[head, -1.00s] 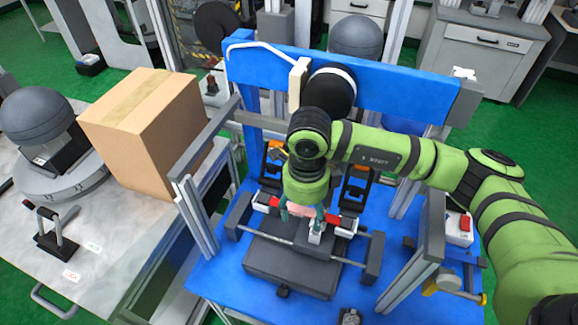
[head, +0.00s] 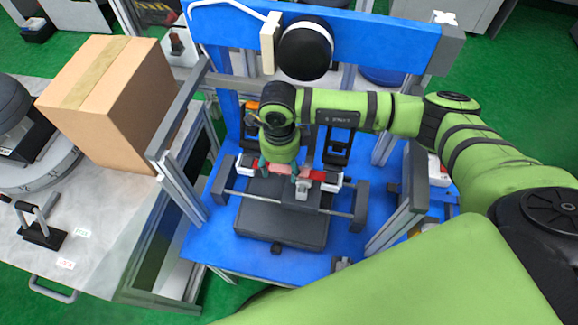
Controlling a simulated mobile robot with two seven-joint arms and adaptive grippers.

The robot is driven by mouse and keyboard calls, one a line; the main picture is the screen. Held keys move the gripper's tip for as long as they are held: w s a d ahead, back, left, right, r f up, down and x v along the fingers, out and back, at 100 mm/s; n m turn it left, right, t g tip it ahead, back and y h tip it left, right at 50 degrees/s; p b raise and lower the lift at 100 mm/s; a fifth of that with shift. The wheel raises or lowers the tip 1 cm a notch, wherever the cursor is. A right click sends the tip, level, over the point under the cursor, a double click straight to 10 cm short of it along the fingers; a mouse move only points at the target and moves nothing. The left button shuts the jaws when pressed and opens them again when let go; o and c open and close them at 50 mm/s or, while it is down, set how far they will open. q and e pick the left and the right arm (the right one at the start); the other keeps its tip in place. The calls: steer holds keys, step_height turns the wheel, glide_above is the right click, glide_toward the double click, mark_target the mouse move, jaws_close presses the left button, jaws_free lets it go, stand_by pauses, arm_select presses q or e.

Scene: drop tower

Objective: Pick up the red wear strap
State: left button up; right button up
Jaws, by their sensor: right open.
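The red wear strap (head: 318,175) runs sideways between two white end holders, above the dark block on the blue drop tower. Its middle is partly hidden by my right gripper. My right gripper (head: 296,180) points down over the strap, with its fingers at the strap's level. It is open, and its fingertips are small in the picture. I cannot tell whether they touch the strap. My left gripper is not in view.
The blue tower table (head: 225,255) carries a dark block (head: 275,225), metal rods and upright grey profiles around the strap. A cardboard box (head: 110,95) stands on the left bench (head: 110,255). A black round weight (head: 305,52) hangs behind.

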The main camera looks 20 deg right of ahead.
steer(key=c, duration=1.2)
